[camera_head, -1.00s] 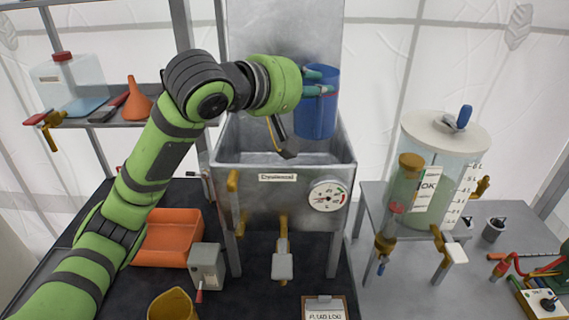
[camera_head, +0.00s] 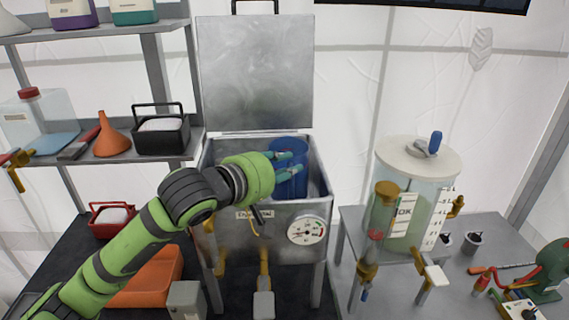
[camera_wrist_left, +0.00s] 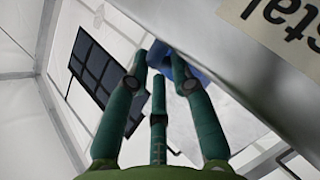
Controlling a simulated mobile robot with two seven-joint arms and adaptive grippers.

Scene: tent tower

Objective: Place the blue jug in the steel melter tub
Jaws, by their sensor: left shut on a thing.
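The blue jug (camera_head: 290,181) is upright at the steel melter tub, its lower part inside the opening behind the front wall. The steel melter tub (camera_head: 270,225) stands in the middle with its lid (camera_head: 257,75) raised at the back and a round dial on its front. My left gripper (camera_head: 291,164) is shut on the jug at its left side, near the upper part. In the left wrist view the gripper's fingers (camera_wrist_left: 160,75) reach toward a small patch of the blue jug (camera_wrist_left: 185,68), mostly hidden. Whether the jug touches the tub floor cannot be told. My right gripper is not in view.
A shelf on the left holds an orange funnel (camera_head: 111,138) and a black container (camera_head: 161,130). A clear tank with a white lid (camera_head: 417,157) stands on a bench to the right. An orange bin (camera_head: 150,278) lies lower left.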

